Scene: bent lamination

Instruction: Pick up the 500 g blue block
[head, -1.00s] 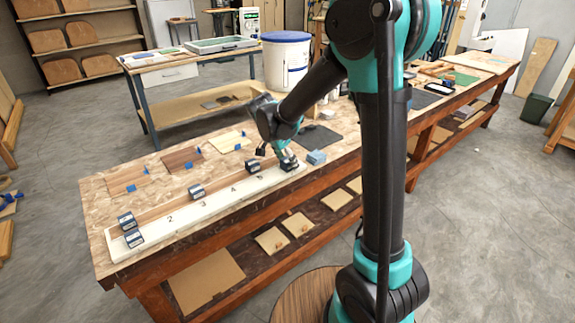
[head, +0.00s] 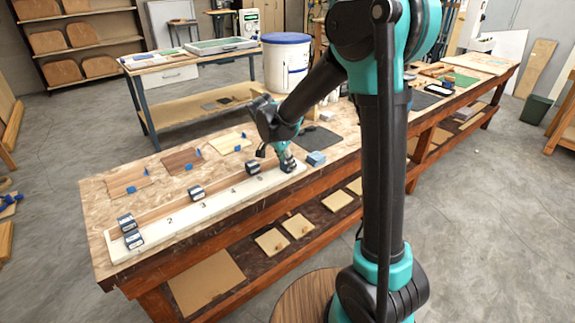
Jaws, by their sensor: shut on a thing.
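A small blue block (head: 316,158) sits on the bench just right of the end of a long white numbered board (head: 182,218). My gripper (head: 287,164) points down at the right end of that board, left of the blue block and apart from it. It is shut on a small dark block there, which the fingers mostly hide. Whether that block touches the board cannot be told. The weight marking on the blue block is too small to read.
Dark banded blocks stand along the board: one near my gripper (head: 253,168), one mid-board (head: 196,193), and two at the left end (head: 126,222) (head: 133,239). Wood sample plates (head: 181,160) lie behind. A white bucket (head: 286,62) stands farther back.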

